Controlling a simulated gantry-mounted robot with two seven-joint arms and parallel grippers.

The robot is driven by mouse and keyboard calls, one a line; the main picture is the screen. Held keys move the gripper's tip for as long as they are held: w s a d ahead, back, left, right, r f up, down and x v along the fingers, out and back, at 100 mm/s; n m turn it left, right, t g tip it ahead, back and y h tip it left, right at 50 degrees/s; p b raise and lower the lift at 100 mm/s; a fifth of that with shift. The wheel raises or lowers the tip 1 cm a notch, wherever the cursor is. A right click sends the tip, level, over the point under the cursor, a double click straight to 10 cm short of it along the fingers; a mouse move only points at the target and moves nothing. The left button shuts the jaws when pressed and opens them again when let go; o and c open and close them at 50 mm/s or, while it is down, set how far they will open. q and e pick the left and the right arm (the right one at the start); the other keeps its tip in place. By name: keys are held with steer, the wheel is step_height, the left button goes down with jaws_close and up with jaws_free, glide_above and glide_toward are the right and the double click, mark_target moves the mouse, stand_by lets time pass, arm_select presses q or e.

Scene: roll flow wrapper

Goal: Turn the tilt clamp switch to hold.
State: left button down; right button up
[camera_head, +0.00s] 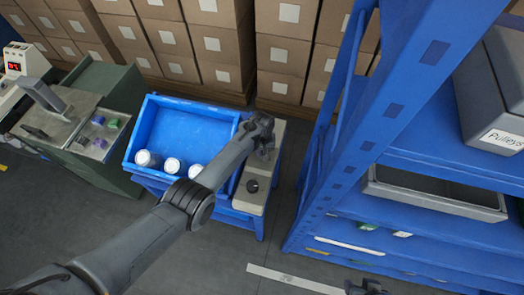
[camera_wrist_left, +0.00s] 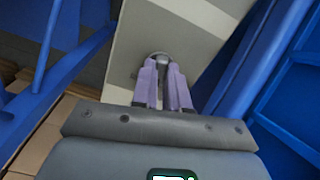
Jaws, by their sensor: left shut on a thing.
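The tilt clamp switch, which I take to be the small grey knob (camera_wrist_left: 161,57), is on a pale beige plate (camera_wrist_left: 190,22) in the left wrist view. My left gripper (camera_wrist_left: 161,70) has its two purple fingers closed around the knob, one on each side. In the head view my left gripper (camera_head: 264,150) is over the far part of the narrow beige panel (camera_head: 247,205), and the wrist hides the knob there. No hold marking can be read. A dark gripper-like part of mine, probably my right gripper (camera_head: 367,287), shows at the bottom edge; its fingers are unclear.
A blue bin (camera_head: 190,125) with several white-capped jars stands left of the panel. A green cabinet (camera_head: 120,90) with a tray of small parts is further left. A blue shelf rack (camera_head: 375,125) rises close on the right. Cardboard boxes (camera_head: 215,60) line the back.

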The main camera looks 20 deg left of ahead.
arm_select(q)
steer(key=m, duration=0.4)
steer(key=shift+m, duration=2.3)
steer(key=c, duration=1.1)
jaws_free()
steer(key=shift+c, duration=0.2)
step_height(320, 180, up, 11)
steer(key=p, duration=0.5)
steer(key=shift+f, duration=0.15)
